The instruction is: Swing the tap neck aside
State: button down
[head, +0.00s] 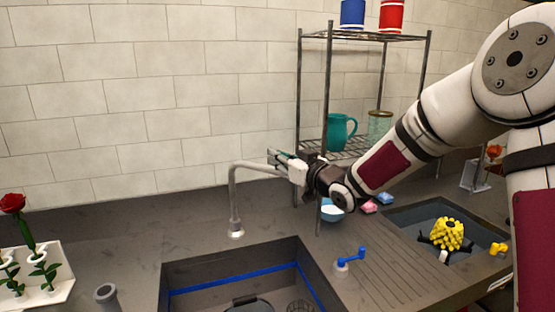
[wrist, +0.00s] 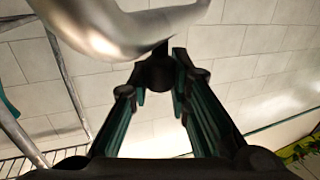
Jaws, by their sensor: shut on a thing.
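The grey metal tap (head: 234,200) stands on the counter behind the sink. Its neck rises from the base, bends, and runs level to the right over the counter behind the sink. My gripper (head: 279,157) is at the right end of the neck. In the wrist view the curved neck (wrist: 115,32) crosses the top. Its dark end (wrist: 157,72) sits between the fingertips of my gripper (wrist: 160,80), which is shut on it.
The sink (head: 230,262) has a blue line inside. A wire shelf (head: 327,100) with a teal jug (head: 341,131) stands behind my arm. A bowl (head: 332,213) and sponges (head: 370,207) lie near it. A flower stand (head: 45,275) is at left. Counter left of the tap is clear.

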jog(key=shift+w+d, duration=0.15)
jog(key=shift+d, duration=0.05)
jog(key=c, duration=1.5)
grip_release()
jog(key=shift+o, duration=0.2)
jog(key=v, duration=1.2)
